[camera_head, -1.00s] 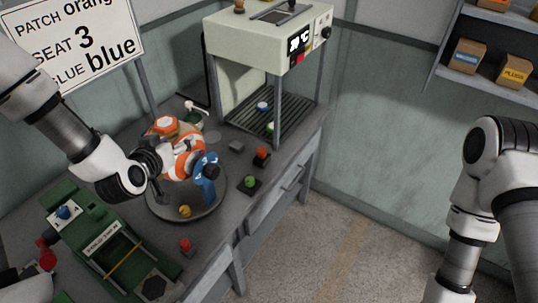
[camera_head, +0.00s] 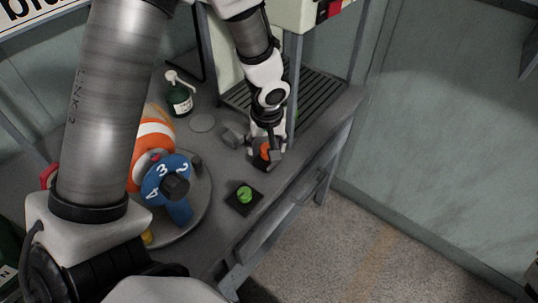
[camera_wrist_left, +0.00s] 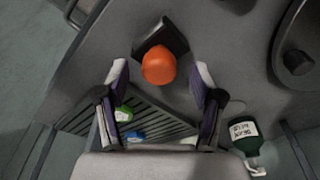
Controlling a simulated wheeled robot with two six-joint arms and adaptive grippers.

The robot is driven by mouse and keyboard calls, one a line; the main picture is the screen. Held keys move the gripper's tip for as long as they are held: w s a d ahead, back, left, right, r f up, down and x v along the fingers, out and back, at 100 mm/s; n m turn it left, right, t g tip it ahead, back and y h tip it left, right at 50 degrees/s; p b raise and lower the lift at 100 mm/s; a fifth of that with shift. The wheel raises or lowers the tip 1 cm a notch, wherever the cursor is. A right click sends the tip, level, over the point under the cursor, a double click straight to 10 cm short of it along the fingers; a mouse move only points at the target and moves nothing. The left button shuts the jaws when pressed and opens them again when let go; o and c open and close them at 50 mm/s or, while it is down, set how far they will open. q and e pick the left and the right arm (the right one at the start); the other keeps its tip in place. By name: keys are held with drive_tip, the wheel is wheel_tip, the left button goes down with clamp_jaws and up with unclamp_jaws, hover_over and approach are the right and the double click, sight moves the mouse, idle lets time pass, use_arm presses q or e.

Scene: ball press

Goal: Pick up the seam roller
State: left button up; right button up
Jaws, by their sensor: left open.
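An orange rounded knob on a dark block (camera_head: 266,152) stands on the workbench near its right edge; I take it as the seam roller but cannot be sure from its shape. My left gripper (camera_head: 262,142) points down at it and partly hides it. In the left wrist view the orange knob (camera_wrist_left: 159,66) shows between the two open fingers of my left gripper (camera_wrist_left: 160,78), with a visible gap on each side. Whether the fingertips are level with it or above it is hard to tell. My right gripper is out of view.
A green knob on a dark base (camera_head: 244,195) stands nearby on the bench. A grey block (camera_head: 233,135) is close to my gripper's left. The press with its slatted bed (camera_head: 310,108) is behind.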

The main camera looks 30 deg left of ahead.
use_arm(q)
drive_tip(key=f, duration=0.1)
drive_tip(key=w+f, duration=0.1)
drive_tip(key=shift+a+f+b, duration=0.2)
drive_tip(key=shift+f+b, duration=0.1)
drive_tip(key=shift+f, duration=0.05)
drive_tip(key=shift+s+r, duration=0.2)
drive_tip(key=shift+s, duration=0.05)
drive_tip(key=shift+s+d, duration=0.1)
drive_tip(key=c, duration=0.5)
clamp_jaws()
